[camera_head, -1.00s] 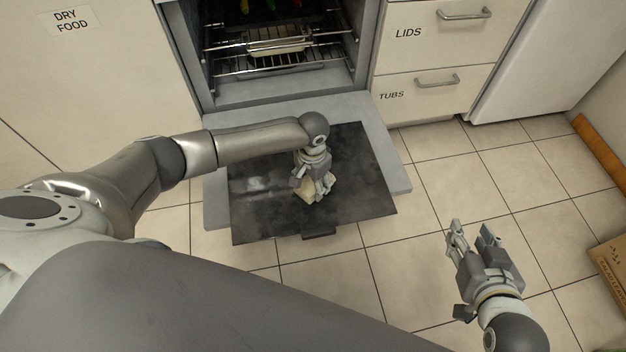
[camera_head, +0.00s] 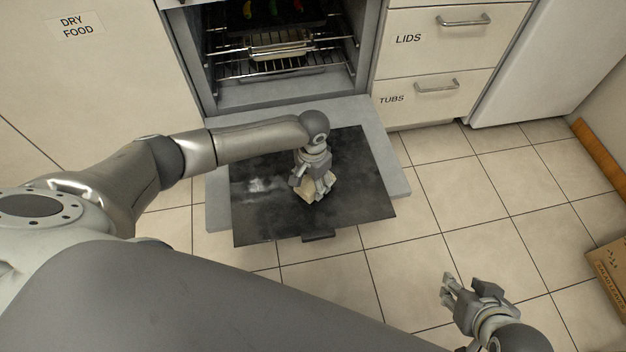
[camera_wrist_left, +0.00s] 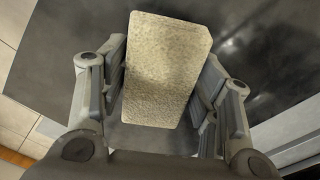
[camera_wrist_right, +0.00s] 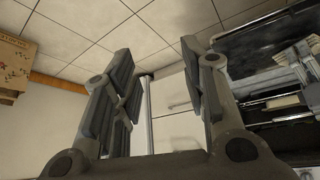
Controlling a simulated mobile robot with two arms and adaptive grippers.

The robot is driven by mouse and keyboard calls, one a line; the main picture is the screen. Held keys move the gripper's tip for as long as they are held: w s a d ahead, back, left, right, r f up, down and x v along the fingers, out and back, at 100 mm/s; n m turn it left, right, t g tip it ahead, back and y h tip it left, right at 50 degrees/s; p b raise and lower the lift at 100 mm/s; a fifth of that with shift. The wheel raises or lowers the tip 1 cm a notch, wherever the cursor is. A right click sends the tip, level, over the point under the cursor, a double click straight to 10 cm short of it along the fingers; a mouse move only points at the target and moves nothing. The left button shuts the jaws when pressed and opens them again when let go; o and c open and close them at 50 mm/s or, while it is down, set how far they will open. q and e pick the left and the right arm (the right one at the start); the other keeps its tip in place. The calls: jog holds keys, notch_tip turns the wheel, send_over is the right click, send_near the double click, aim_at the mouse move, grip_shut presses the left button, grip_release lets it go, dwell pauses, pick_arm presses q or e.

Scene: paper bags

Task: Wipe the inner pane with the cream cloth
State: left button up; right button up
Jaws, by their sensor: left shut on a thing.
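The oven door lies folded down, and its dark inner pane (camera_head: 350,190) faces up with greyish smears and a pale shiny patch toward its left. My left gripper (camera_head: 316,188) is over the middle of the pane, shut on the cream cloth (camera_head: 322,190). In the left wrist view the cloth (camera_wrist_left: 166,70) is a thick, rough-textured block between the fingers, close to the dark pane. I cannot tell how firmly it touches the pane. My right gripper (camera_head: 462,300) is open and empty above the floor tiles, and its spread fingers also show in the right wrist view (camera_wrist_right: 160,90).
The oven cavity (camera_head: 285,95) behind the pane holds racks, a tray and colourful items. Drawers marked LIDS (camera_head: 440,40) and TUBS (camera_head: 430,97) stand to its right. A cardboard box (camera_head: 608,265) sits at the right edge. The floor between is clear.

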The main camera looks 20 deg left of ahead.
pick_arm(q)
jog(key=shift+r+p, duration=1.1)
jog(key=shift+p, duration=0.15)
jog(key=shift+r+p, duration=0.75)
jog(key=shift+p, duration=0.15)
pick_arm(e)
jog(key=s+d+f+g, duration=0.1)
jog(key=s+d+g, duration=0.15)
jog(key=s, duration=0.25)
pick_arm(q)
jog(key=shift+f, duration=0.15)
jog(key=shift+r, duration=0.2)
jog(key=shift+r+p, duration=0.45)
jog(key=shift+p, duration=0.25)
jog(key=shift+r+p, duration=0.4)
jog(key=shift+p, duration=0.1)
pick_arm(e)
notch_tip(320, 180, down, 12)
jog(key=g, duration=0.1)
jog(key=shift+w+h, duration=0.3)
jog(key=shift+w, duration=0.1)
jog(key=shift+a+r, duration=0.1)
